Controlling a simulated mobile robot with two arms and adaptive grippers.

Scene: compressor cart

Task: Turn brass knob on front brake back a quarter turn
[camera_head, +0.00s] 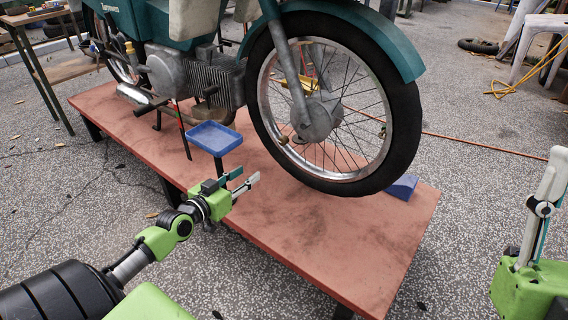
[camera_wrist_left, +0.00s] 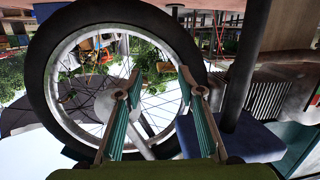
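The front brake is a grey hub drum (camera_head: 318,117) in the middle of the motorcycle's front wheel (camera_head: 400,120). A small brass-coloured knob (camera_head: 283,140) shows at the drum's lower left. In the left wrist view, which is upside down, a small brownish piece (camera_wrist_left: 165,67), probably that knob, appears between my fingertips and beyond them. My left gripper (camera_head: 246,178) is open and empty, left of the wheel and apart from it; its spread fingers (camera_wrist_left: 160,84) face the wheel in the wrist view. My right gripper (camera_head: 550,185) is partly in view at the right edge, far from the wheel.
The motorcycle stands on a red platform (camera_head: 340,235). A blue tray (camera_head: 214,138) on a post stands close behind my left gripper. A blue block (camera_head: 402,187) sits by the tyre. A yellow piece (camera_head: 303,90) shows above the hub. The platform's front end is clear.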

